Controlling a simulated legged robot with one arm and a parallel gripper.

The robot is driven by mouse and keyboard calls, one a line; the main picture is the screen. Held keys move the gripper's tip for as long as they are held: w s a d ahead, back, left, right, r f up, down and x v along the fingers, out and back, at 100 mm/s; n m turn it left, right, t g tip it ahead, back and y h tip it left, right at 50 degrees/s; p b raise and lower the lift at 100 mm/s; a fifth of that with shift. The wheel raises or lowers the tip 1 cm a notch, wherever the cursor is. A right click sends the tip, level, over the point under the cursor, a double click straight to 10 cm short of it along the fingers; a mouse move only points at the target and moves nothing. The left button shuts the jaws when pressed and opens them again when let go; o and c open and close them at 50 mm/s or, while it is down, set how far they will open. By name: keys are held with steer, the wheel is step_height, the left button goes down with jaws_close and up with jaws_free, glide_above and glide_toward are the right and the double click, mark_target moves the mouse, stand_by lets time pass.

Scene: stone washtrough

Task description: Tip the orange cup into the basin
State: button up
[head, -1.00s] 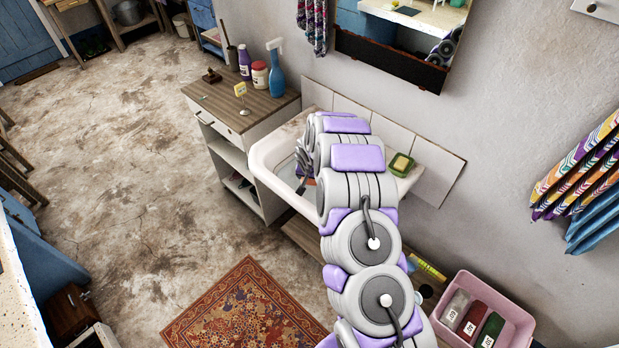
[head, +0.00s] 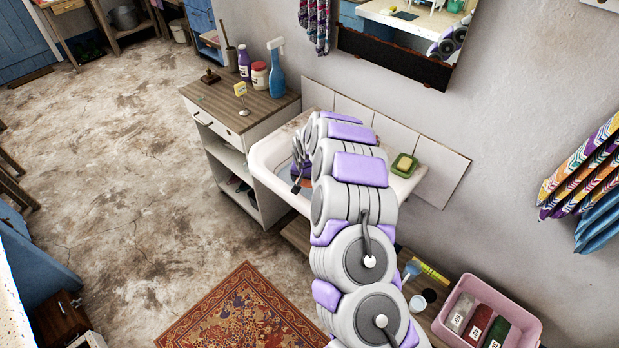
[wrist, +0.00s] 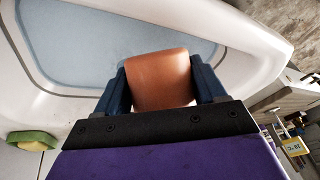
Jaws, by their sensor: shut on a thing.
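The orange cup (wrist: 160,80) sits between the two dark blue fingers of my gripper (wrist: 162,72) in the wrist view. The gripper is shut on the cup's sides. The cup is over the white basin (wrist: 240,35), whose pale blue inside spreads beyond the cup. The cup's mouth and contents do not show, so I cannot tell its tilt. In the head view the basin (head: 264,162) stands against the wall, and my arm crosses it. The gripper (head: 300,176) shows only partly there at the arm's left edge, and the cup is not clear.
A green and yellow sponge (head: 404,165) lies on the basin's right rim. Left of the basin, a cabinet (head: 236,110) holds a blue spray bottle (head: 276,72) and other bottles. A pink crate (head: 487,310) is at lower right. The floor at left is largely open.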

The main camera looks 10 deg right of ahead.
steer(key=shift+a, duration=0.3)
steer(key=shift+d+f+b, duration=0.1)
steer(key=shift+d+b, duration=0.4)
steer(key=shift+d, duration=0.6)
steer(key=shift+b, duration=0.35)
steer(key=shift+a+g+y+b, duration=0.4)
steer(key=shift+a+g+b, duration=0.35)
steer(key=shift+b, duration=0.5)
steer(key=shift+d+b, duration=0.1)
steer(key=shift+b, duration=0.2)
steer(key=shift+d, duration=0.45)
steer(key=shift+a, duration=0.55)
steer(key=shift+d, duration=0.15)
